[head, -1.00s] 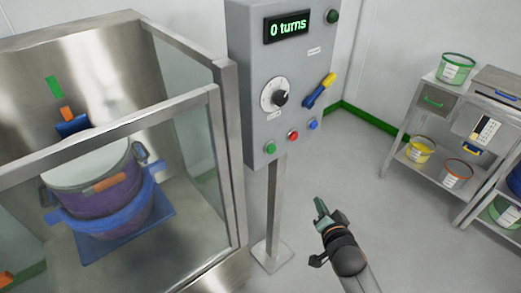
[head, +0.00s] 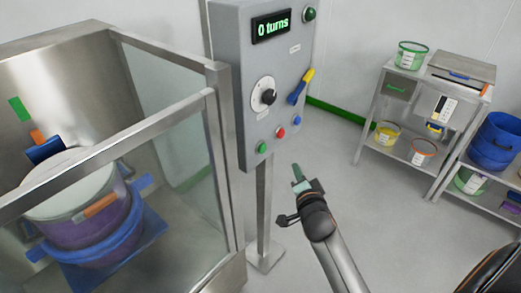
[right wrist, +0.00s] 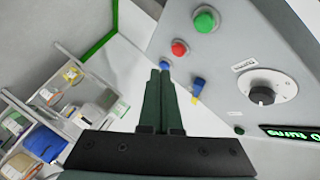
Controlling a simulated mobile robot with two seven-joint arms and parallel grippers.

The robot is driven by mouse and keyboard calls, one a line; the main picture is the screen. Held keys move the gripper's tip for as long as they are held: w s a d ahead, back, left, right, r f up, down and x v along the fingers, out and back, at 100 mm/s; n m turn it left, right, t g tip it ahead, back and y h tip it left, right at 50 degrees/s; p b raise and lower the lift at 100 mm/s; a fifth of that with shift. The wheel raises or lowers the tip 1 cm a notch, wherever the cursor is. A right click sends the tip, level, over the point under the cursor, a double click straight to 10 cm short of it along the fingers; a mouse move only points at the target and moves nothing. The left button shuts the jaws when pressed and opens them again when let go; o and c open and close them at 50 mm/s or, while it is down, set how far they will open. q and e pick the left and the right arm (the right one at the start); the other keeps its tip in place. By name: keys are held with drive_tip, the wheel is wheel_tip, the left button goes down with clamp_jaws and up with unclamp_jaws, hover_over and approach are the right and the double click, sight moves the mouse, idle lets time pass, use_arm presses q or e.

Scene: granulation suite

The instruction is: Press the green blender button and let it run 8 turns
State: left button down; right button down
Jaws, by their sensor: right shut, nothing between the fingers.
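The green button (head: 262,148) is at the lower left of the grey control panel (head: 243,120). It also shows in the right wrist view (right wrist: 206,19), at the top. A red button (head: 281,132) and a blue button (head: 297,119) sit beside it. The display (head: 271,26) reads 0 turns. My right gripper (head: 298,172) is shut and empty, in front of the panel, below and to the right of the green button and apart from it. In the right wrist view its fingers (right wrist: 163,75) point toward the panel's blue button end. My left gripper is not in view.
A glass-walled enclosure (head: 190,130) holding a purple drum (head: 90,222) with blue bands stands left of the panel. A dial (head: 264,95) and a yellow-blue lever (head: 300,87) are on the panel. Shelves (head: 405,145) with tubs stand at the right. The floor between is clear.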

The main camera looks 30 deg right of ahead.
sight(262, 148)
drive_tip(key=w+a+b, duration=0.3)
drive_tip(key=w, duration=0.5)
drive_tip(key=shift+a+b, duration=0.2)
drive_tip(key=shift+b, duration=0.1)
drive_tip(key=shift+w, duration=0.1)
idle(2.0)
drive_tip(key=shift+w+a, duration=0.15)
drive_tip(key=shift+w, duration=0.25)
